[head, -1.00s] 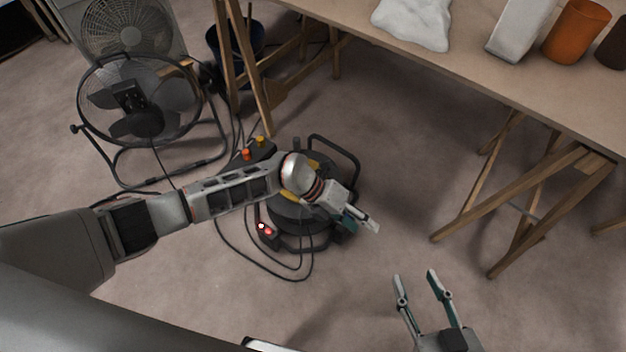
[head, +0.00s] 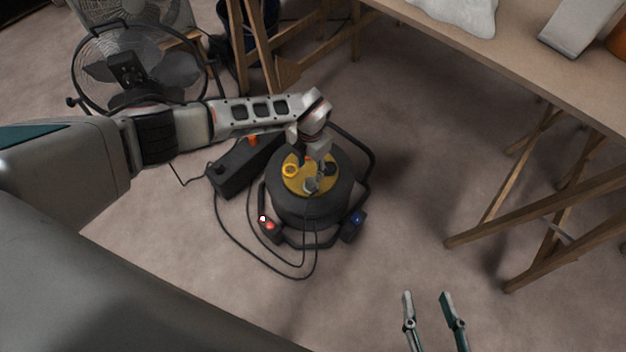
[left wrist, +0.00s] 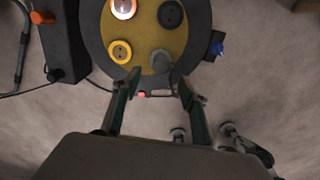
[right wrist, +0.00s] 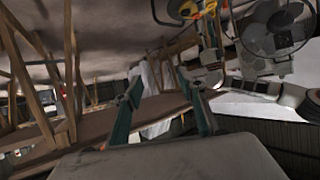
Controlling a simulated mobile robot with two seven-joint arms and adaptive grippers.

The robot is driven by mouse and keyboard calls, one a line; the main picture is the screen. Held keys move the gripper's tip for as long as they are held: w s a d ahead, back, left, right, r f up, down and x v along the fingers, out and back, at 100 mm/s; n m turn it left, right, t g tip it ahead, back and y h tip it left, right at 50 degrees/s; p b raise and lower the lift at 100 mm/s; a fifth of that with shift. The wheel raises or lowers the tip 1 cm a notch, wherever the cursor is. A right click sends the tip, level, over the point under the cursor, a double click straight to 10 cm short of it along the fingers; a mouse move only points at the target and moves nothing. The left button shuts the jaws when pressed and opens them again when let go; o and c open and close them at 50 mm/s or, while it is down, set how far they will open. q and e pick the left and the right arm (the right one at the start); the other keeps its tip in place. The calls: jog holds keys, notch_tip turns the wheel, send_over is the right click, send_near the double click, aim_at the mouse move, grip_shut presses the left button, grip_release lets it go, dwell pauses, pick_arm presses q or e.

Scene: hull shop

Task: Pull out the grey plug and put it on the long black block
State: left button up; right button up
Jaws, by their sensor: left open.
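The grey plug (head: 310,187) is seated in the yellow top of a black cable reel (head: 305,210). In the left wrist view the grey plug (left wrist: 160,61) stands upright just ahead of the fingertips. My left gripper (head: 316,168) is above the reel's top, and its open fingers (left wrist: 158,88) are on either side of the plug's line, apart from it. The long black block (head: 238,172) lies on the floor left of the reel and also shows in the left wrist view (left wrist: 62,50). My right gripper (head: 430,302) is open and empty, away from the reel.
The yellow top also has a yellow ring socket (left wrist: 121,51) and a dark round one (left wrist: 171,14). A black tube frame and loose cables surround the reel. A fan (head: 135,75) stands at the upper left. A wooden trestle table (head: 530,75) is at the right.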

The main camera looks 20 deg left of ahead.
aim_at(311, 180)
pick_arm(q)
jog(key=shift+s+f, duration=0.15)
jog(key=shift+f, duration=0.2)
jog(key=f+b, duration=0.2)
jog(key=f, duration=0.1)
jog(key=shift+s+f, duration=0.2)
jog(key=shift+f, duration=0.05)
notch_tip(311, 180, down, 2)
jog(key=shift+f+b, duration=0.1)
jog(key=shift+b, duration=0.6)
jog(key=shift+w+f+b, duration=0.2)
jog(key=shift+f+b, duration=0.25)
jog(key=shift+f, duration=0.75)
jog(key=shift+w+f, duration=0.1)
pick_arm(e)
jog(key=a+m, duration=0.2)
jog(key=a, duration=0.1)
jog(key=s+a+m+y, duration=0.1)
jog(key=shift+a+f+m, duration=0.15)
jog(key=shift+a+m, duration=0.15)
jog(key=shift+a, duration=0.1)
jog(key=shift+w+r+t, duration=0.2)
jog(key=shift+r+t, duration=0.1)
jog(key=shift+r, duration=0.15)
